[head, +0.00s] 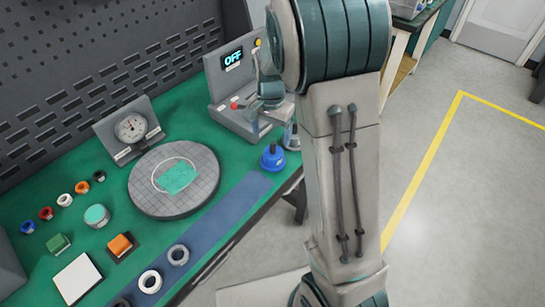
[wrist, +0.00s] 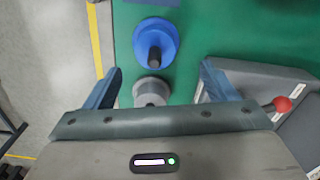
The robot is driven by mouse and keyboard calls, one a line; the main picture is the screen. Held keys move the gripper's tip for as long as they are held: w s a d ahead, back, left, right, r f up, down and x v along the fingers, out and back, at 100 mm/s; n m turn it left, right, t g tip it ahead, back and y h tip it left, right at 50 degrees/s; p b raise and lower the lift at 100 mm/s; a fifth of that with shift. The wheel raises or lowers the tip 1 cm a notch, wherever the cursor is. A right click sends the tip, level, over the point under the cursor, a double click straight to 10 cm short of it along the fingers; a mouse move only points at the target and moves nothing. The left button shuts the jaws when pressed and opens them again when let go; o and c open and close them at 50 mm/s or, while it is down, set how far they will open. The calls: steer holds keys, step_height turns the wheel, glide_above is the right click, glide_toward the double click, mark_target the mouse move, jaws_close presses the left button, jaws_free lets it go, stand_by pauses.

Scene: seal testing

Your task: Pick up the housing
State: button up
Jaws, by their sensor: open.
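No part is labelled as the housing. Two round parts with dark stems stand near my gripper, and I cannot tell for certain which is the housing. The grey one (wrist: 150,91) sits between my two fingers in the wrist view, apart from both; in the head view (head: 291,138) my arm partly hides it. The blue one (wrist: 156,40) stands just beyond it and shows clear in the head view (head: 272,158). My gripper (wrist: 160,72) is open and empty, fingers on either side of the grey part. In the head view my arm hides much of the gripper.
A grey test station (head: 232,82) with an "OFF" display stands close beside my gripper; its red knob (wrist: 282,104) is right of my fingers. A round plate (head: 172,199), dial gauge (head: 131,127) and several small rings and blocks occupy the green bench (head: 222,160). Floor lies beyond its edge.

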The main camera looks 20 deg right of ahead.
mark_target(273, 153)
step_height(273, 153, down, 3)
steer(key=shift+f, duration=0.2)
steer(key=shift+s+d+f, duration=0.15)
steer(key=shift+f, duration=1.2)
steer(key=shift+s+d+f, duration=0.1)
steer(key=shift+f, duration=1.25)
steer(key=c, duration=1.5)
steer(key=shift+r, duration=0.1)
steer(key=shift+c, duration=0.2)
